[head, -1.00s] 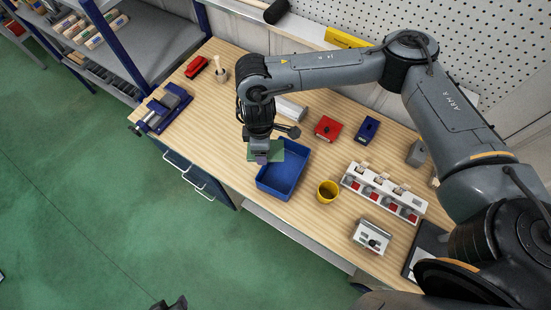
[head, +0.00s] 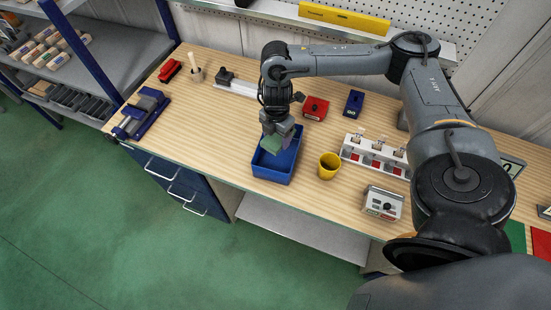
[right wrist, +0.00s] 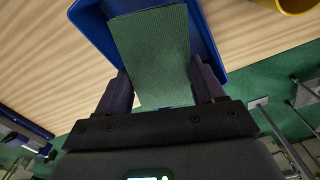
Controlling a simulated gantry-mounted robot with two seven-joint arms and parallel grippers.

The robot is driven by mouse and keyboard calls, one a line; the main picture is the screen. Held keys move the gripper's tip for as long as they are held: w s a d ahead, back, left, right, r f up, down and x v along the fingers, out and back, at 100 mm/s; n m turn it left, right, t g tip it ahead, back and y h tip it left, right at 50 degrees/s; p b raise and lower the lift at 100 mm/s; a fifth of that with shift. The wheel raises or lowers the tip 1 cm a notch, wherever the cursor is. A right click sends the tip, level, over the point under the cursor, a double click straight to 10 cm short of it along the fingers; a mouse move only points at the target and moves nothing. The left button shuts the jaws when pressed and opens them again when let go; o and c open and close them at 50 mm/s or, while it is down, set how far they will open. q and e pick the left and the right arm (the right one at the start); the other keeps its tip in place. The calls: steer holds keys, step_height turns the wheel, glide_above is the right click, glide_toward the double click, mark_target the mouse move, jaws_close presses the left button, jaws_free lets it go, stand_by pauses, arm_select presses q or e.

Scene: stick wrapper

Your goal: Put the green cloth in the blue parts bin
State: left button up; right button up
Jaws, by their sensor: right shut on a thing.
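The green cloth (head: 271,144) is held by my right gripper (head: 279,140), which is shut on it over the blue parts bin (head: 272,173). In the right wrist view the cloth (right wrist: 152,52) is a flat green piece between the two fingers of the gripper (right wrist: 165,90), with the bin (right wrist: 208,40) behind it. The bin stands on the wooden bench near its front edge. I cannot tell whether the cloth touches the bin. My left gripper is not in view.
A yellow cup (head: 329,167) stands just right of the bin. A white rack (head: 375,154) and a grey switch box (head: 383,203) are further right. A red box (head: 315,108) and a blue box (head: 354,102) lie behind. A blue vise (head: 142,114) is at the left.

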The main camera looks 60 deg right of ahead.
steer(key=b, duration=0.2)
glide_above(277, 159)
step_height(277, 159, down, 6)
steer(key=shift+r, duration=0.1)
steer(key=shift+w+f, duration=0.1)
steer(key=shift+f, duration=2.05)
steer(key=shift+f, duration=0.15)
steer(key=o, duration=0.8)
